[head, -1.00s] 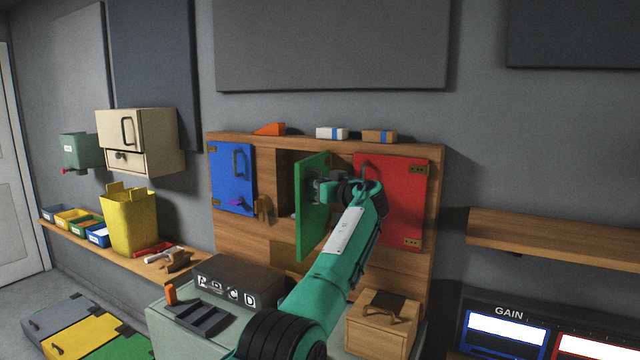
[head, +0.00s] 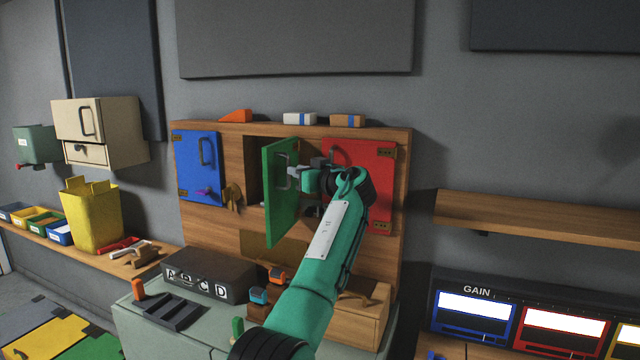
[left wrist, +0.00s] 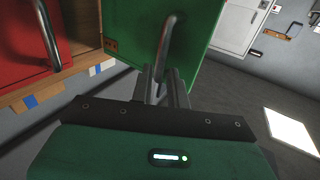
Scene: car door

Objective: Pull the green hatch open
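The green hatch (head: 280,202) stands partly open, swung out from the wooden cabinet (head: 222,231) between the blue and red doors. It also fills the upper middle of the left wrist view (left wrist: 218,32). Its grey bar handle (head: 281,171) shows in the head view and in the left wrist view (left wrist: 169,40). My left gripper (head: 297,171) is at the handle, on the side facing right. In the left wrist view its fingers (left wrist: 163,76) are parted, with the handle's near end between them. Whether they touch it I cannot tell. My right gripper is out of view.
The blue door (head: 196,170) and red door (head: 372,185) look shut. Below stands a bench with a dark lettered box (head: 208,273) and a wooden box (head: 375,312). A wooden shelf (head: 530,222) juts out at right.

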